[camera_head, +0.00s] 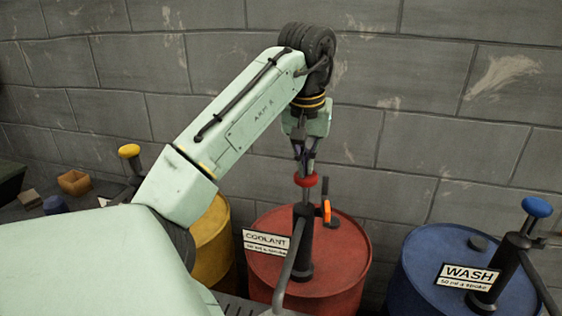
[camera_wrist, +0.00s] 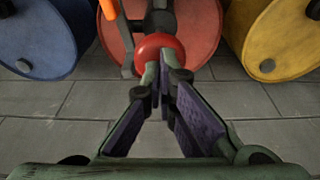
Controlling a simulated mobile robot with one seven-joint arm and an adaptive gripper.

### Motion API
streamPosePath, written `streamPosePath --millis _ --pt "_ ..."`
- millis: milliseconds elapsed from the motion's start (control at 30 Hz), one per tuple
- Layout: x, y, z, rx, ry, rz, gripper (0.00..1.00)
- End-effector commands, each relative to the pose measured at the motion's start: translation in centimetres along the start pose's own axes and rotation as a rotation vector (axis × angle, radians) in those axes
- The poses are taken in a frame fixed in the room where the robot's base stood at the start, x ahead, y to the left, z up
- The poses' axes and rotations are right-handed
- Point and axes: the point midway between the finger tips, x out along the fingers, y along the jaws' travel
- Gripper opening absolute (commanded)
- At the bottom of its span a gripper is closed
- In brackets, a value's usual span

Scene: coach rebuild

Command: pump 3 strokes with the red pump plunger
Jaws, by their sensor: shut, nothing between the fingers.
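The red pump plunger (camera_head: 306,180) is a round red knob on top of the dark pump (camera_head: 303,240) of the red drum (camera_head: 349,252), which bears a COOLANT label (camera_head: 266,242). My gripper (camera_head: 304,165) is shut and empty, pointing down with its fingertips right over the knob. In the wrist view the shut fingertips (camera_wrist: 165,72) overlap the red knob (camera_wrist: 158,45); whether they touch it is hard to tell. An orange part (camera_head: 326,211) sits beside the pump.
A yellow drum (camera_head: 212,247) with a yellow knob (camera_head: 129,151) stands left. A blue drum (camera_head: 425,262) with a blue knob (camera_head: 537,207) and WASH label (camera_head: 468,276) stands right. A grey block wall (camera_head: 430,80) is close behind. Small boxes (camera_head: 74,183) lie far left.

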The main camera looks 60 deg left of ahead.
Motion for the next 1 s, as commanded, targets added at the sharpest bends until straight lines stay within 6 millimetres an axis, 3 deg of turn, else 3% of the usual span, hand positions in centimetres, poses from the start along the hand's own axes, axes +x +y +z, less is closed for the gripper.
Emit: streamPosePath --millis 1000 --pt "3.8 0.1 0.8 0.001 -0.005 0.001 0.0"
